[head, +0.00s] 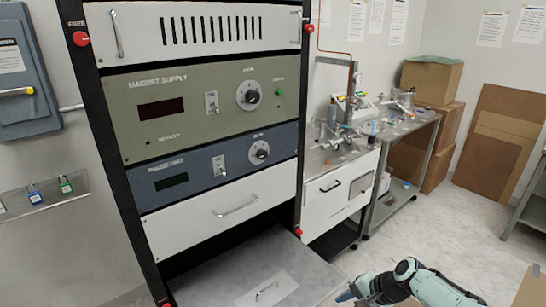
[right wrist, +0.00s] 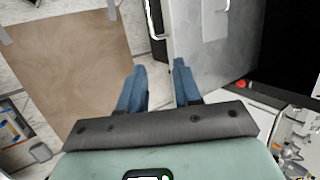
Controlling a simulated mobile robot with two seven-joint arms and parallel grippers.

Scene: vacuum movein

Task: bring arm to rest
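My right arm comes in at the bottom right of the head view, low in front of the rack. Its gripper (head: 347,294) is partly cut off by the lower edge, with a blue finger showing. In the right wrist view both blue fingers of the gripper (right wrist: 159,70) stand apart with nothing between them. My left arm and gripper are in neither view.
The instrument rack (head: 119,160) stands close ahead, with a grey shelf or panel (head: 215,278) at its base near my right gripper. A steel workbench (head: 408,128) with fittings stands behind right. Cardboard boxes (head: 430,80) are beyond. Open floor (head: 440,220) lies to the right.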

